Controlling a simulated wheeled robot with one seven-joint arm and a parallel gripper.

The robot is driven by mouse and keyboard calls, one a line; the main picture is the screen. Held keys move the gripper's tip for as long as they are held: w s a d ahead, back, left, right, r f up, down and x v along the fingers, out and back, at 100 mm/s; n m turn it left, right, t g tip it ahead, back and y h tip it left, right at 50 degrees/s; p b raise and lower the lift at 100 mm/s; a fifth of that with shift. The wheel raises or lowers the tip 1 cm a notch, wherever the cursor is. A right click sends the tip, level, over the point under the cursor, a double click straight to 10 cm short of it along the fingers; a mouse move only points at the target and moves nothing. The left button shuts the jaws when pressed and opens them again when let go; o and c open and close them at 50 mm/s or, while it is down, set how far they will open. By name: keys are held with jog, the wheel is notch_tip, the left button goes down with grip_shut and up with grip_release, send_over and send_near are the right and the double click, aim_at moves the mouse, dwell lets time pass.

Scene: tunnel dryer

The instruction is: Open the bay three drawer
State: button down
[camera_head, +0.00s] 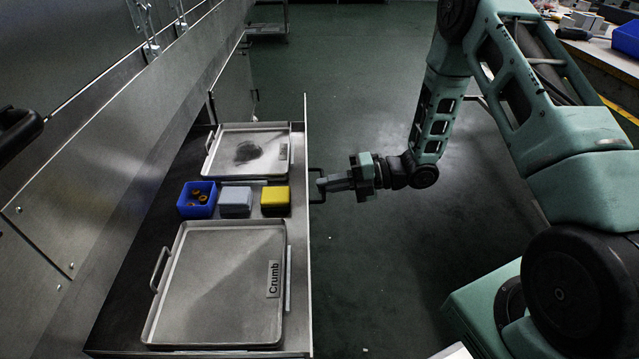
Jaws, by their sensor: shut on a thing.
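The drawer (307,240) is pulled well out from the steel machine on the left, and its inside is in view from above. Its dark handle (314,170) stands on the outer face of the front panel. My gripper (321,184) comes in from the right and is shut on this handle. The jaw tips and the handle are small here, so the exact grip is hard to see. No number for the bay is legible.
Inside the drawer lie a metal tray marked "Crumb" (215,300), a smaller stained tray (225,150), a blue bin (190,207) with small orange-brown parts, a grey-blue block (235,199) and a yellow block (275,197). A cluttered workbench (610,55) stands at upper right. The green floor (350,90) between is mostly clear.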

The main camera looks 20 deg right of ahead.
dwell(0.3)
jog(key=c, duration=1.5)
grip_release()
jog(key=shift+c, duration=0.2)
jog(key=shift+d, duration=0.1)
jog(key=p+v, duration=0.4)
jog(key=v, duration=1.3)
jog(key=shift+d, duration=0.15)
